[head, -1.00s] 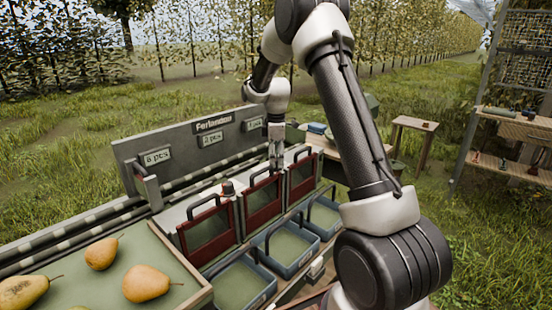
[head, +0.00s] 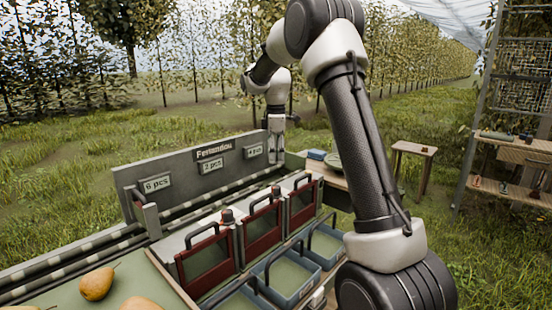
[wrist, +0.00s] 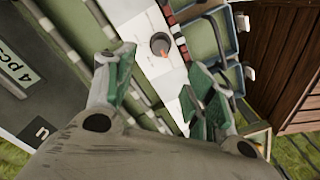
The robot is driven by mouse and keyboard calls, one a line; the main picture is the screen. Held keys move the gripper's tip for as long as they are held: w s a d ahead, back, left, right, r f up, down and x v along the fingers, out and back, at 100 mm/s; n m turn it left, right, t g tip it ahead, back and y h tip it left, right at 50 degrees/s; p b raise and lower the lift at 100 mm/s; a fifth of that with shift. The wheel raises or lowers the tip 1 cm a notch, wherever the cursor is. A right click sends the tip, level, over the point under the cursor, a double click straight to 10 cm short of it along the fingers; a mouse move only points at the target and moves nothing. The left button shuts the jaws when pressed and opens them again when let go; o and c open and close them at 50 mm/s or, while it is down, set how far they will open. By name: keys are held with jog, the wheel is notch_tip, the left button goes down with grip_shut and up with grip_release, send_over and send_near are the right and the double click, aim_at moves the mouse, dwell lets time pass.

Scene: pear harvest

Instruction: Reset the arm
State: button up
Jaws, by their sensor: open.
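My arm arches up over the right side of the packing bench in the head view. My gripper (head: 276,157) hangs fingers down behind the row of red-fronted boxes, near the sign board (head: 213,150). In the wrist view my gripper (wrist: 160,92) has its two green-padded fingers spread wide apart, with nothing between them. Beyond the fingers, a dark round knob (wrist: 160,44) with an orange mark sits on a white surface.
Pears (head: 97,284) lie on the tray at the lower left. Red-framed boxes (head: 207,260) and blue bins (head: 284,279) with handles line the bench. A small stool (head: 414,152) and a shelf rack (head: 512,150) stand at the right. Open grass lies behind.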

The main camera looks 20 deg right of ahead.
dwell(0.3)
jog(key=s+a+r+m+t, duration=0.1)
jog(key=s+m, duration=0.5)
jog(key=s, duration=1.3)
jog(key=s+a+r+m+t, duration=0.1)
jog(key=s+r+m+t, duration=0.2)
jog(key=s, duration=1.6)
jog(key=shift+s+a+r+m, duration=0.2)
jog(key=shift+r+m, duration=0.9)
jog(key=shift+m, duration=1.2)
